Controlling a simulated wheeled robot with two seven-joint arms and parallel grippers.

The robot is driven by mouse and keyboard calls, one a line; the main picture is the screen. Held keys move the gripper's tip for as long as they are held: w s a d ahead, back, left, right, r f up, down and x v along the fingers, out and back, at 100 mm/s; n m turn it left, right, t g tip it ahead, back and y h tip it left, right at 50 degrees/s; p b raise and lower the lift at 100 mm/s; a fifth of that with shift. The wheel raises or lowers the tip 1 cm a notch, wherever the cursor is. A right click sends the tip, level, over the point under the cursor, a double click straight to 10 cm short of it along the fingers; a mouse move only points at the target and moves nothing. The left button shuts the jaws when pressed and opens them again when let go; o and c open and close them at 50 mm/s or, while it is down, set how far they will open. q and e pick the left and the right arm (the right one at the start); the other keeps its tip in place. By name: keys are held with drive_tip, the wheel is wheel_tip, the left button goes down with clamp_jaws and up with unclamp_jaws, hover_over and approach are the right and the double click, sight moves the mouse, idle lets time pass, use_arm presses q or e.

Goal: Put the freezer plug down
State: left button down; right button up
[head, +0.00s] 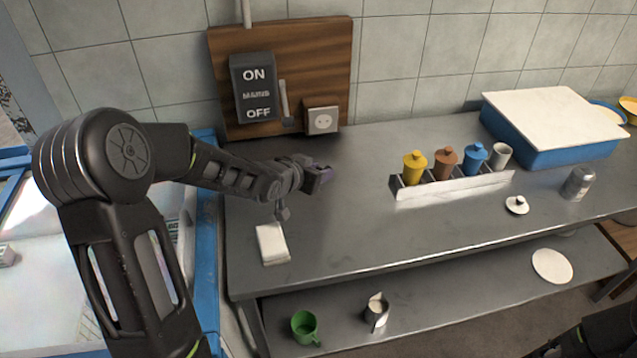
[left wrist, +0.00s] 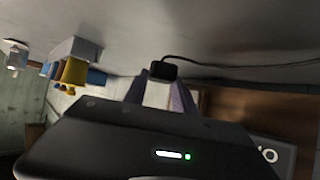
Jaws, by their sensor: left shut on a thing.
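The freezer plug (left wrist: 163,70) is a small black block with a black cable running off to the right in the left wrist view. It sits between the fingertips of my left gripper (left wrist: 160,88), which is shut on it. In the head view my left gripper (head: 318,179) is over the left part of the metal counter (head: 350,230), in front of the wall socket (head: 322,120). The plug is too small and dark to make out there. Whether it touches the counter is not clear.
A mains switch (head: 254,88) is on the wooden board (head: 230,70). A white block (head: 271,243) lies near the counter's front left. A rack (head: 455,186) of coloured lidded pots and a blue crate (head: 545,157) stand to the right. The counter between is clear.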

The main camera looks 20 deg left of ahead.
use_arm(q)
wheel_tip(320, 180, down, 4)
drive_tip(key=shift+r, duration=0.1)
idle(0.4)
